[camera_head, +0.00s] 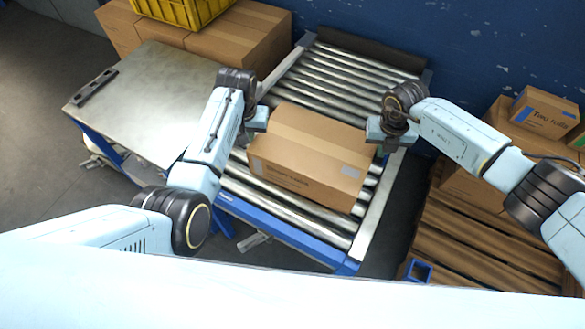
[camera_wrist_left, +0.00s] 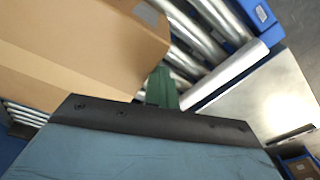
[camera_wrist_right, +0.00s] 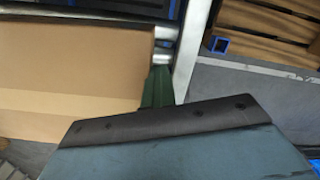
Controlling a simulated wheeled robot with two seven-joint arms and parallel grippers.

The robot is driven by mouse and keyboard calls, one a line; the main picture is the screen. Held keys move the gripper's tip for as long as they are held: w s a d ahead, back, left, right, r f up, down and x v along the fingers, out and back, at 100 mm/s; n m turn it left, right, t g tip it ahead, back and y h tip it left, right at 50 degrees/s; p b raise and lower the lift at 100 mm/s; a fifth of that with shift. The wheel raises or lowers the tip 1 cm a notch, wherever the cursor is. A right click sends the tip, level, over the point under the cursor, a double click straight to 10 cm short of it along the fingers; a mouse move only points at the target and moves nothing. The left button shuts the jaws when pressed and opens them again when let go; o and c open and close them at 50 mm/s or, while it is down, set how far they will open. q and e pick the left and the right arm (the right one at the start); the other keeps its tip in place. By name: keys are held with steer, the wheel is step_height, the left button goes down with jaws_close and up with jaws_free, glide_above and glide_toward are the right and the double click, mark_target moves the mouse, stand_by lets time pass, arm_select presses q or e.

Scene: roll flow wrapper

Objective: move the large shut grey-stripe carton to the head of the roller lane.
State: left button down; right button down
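In the left wrist view a green finger (camera_wrist_left: 160,88) is close beside the carton (camera_wrist_left: 80,45). In the right wrist view a green finger (camera_wrist_right: 157,88) is by the carton's edge (camera_wrist_right: 75,60). Firm contact cannot be told, nor how far the fingers are apart.
A metal-topped table (camera_head: 150,95) stands left of the lane. Cartons (camera_head: 240,40) and a yellow crate (camera_head: 180,8) are at the back left. A wooden pallet (camera_head: 480,240) with cartons, one marked "Two rolls" (camera_head: 540,113), is at the right. Bare rollers show behind the carton.

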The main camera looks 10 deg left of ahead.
arm_select(q)
steer(key=c, duration=2.1)
jaws_free()
steer(key=shift+a+r, duration=0.15)
steer(key=shift+a, duration=0.2)
steer(key=o, duration=0.4)
steer(key=shift+a, duration=0.6)
steer(key=shift+c, duration=0.2)
arm_select(e)
steer(key=shift+d+r, duration=0.25)
steer(key=shift+d, duration=0.55)
steer(key=c, duration=1.7)
jaws_free()
steer(key=shift+d, duration=0.1)
steer(key=shift+c, duration=0.2)
arm_select(q)
steer(key=shift+a, duration=0.1)
steer(key=shift+r, duration=0.1)
step_height(320, 180, up, 12)
steer(key=s, duration=0.1)
arm_select(e)
step_height(320, 180, up, 12)
steer(key=shift+s, duration=0.45)
